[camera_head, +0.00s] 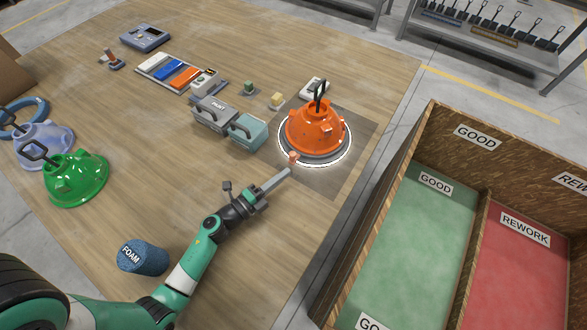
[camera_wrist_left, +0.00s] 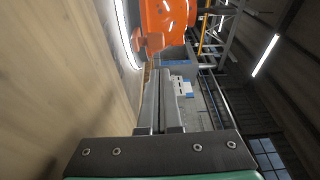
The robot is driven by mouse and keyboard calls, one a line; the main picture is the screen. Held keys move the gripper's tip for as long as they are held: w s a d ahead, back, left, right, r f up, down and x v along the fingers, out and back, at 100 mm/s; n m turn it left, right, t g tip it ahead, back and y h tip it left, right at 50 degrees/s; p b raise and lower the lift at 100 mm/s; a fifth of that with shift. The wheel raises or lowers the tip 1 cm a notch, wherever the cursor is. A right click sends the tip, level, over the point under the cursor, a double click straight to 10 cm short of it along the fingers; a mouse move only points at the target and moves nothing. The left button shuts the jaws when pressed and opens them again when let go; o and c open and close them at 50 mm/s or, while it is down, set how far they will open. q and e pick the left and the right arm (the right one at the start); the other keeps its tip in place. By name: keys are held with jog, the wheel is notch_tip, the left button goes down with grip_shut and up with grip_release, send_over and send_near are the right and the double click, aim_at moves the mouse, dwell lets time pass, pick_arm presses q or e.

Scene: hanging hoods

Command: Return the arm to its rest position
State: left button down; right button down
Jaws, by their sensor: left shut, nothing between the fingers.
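My left gripper (camera_head: 291,171) is shut and empty. In the head view its arm reaches in from the lower left, over the table (camera_head: 200,185). Its tip is just below the orange hood (camera_head: 316,127), which stands on a round base with a lit white ring on a grey mat (camera_head: 345,172). In the left wrist view the closed fingers (camera_wrist_left: 163,75) point toward the orange hood (camera_wrist_left: 172,18); I cannot tell whether they touch its small side knob. The right gripper is not in view.
A green hood (camera_head: 78,180) and a pale blue hood (camera_head: 42,145) stand at the left. Small boxes and tools line the back. A wooden bin (camera_head: 395,200) with green and red compartments stands right of the table.

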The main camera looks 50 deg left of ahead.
pick_arm(q)
jog(key=s, duration=0.1)
jog(key=s+a, duration=0.1)
jog(key=s, duration=0.1)
jog(key=s+a+p, duration=0.1)
jog(key=shift+s, duration=0.3)
jog(key=shift+s+a, duration=0.1)
jog(key=shift+a, duration=0.1)
